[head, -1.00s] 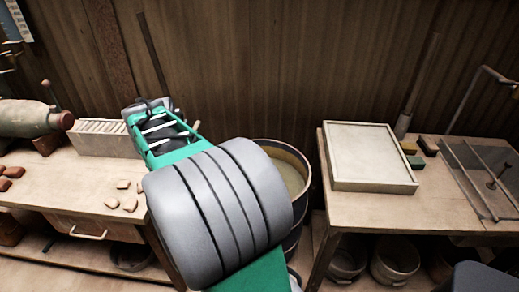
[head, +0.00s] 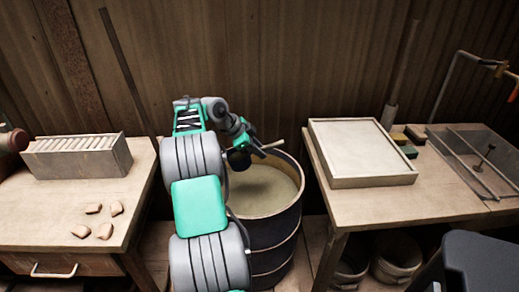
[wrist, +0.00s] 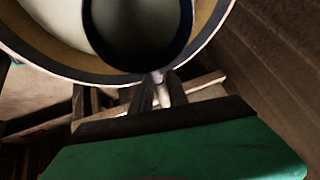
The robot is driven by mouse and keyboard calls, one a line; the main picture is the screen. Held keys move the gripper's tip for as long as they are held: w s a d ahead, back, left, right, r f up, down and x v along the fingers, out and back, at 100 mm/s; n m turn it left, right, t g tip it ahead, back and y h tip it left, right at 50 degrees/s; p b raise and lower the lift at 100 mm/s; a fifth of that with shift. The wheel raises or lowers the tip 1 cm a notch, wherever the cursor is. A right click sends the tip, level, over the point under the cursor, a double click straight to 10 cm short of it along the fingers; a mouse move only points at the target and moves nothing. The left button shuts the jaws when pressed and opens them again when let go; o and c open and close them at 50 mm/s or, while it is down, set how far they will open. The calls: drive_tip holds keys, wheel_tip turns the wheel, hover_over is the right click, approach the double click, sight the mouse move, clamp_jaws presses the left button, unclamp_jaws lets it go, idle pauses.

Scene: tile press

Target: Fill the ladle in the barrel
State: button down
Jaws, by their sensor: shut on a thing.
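The barrel (head: 272,238) is a dark hooped tub between the two benches, with pale liquid (head: 262,190) inside. My gripper (wrist: 157,92) is shut on the thin pale handle of the ladle. The ladle's dark round bowl (wrist: 138,32) lies beyond the fingers in the wrist view, in front of the barrel's rim and pale liquid. Its inside looks dark and I see no liquid in it. In the head view my gripper (head: 248,146) is at the barrel's back left rim. My arm hides part of the barrel, and whether the bowl touches the liquid cannot be told.
The left bench (head: 32,205) holds a slotted block (head: 78,158) and several small tan pieces. The right bench (head: 430,195) holds a shallow framed tray (head: 362,150), small blocks and a glass-sided basin (head: 470,165). Buckets stand beneath it. A plank wall is behind the barrel.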

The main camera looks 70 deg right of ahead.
sight(268, 145)
wheel_tip(268, 145, down, 18)
drive_tip(key=w+a+g+h+b, duration=0.1)
drive_tip(key=w+g+h+b, duration=0.1)
drive_tip(key=b, duration=0.6)
drive_tip(key=shift+w+a+n+g, duration=0.15)
drive_tip(key=shift+w+n+g, duration=0.15)
drive_tip(key=shift+g, duration=0.3)
drive_tip(key=shift+s, duration=0.1)
idle(0.4)
drive_tip(key=shift+s+d+r+t+y+p, duration=0.5)
drive_tip(key=shift+s+r+t+p, duration=0.4)
drive_tip(key=shift+r+p, duration=1.6)
drive_tip(key=shift+s+d+r+t+y+p, duration=0.55)
drive_tip(key=shift+s+r+p, duration=0.75)
drive_tip(key=shift+r, duration=2.2)
drive_tip(key=shift+s+d+r+t+y+p, duration=0.35)
drive_tip(key=shift+s+d+r+t+p, duration=0.35)
drive_tip(key=shift+r+p, duration=1.9)
drive_tip(key=shift+a+r+b, duration=0.15)
drive_tip(key=shift+r+b, duration=0.3)
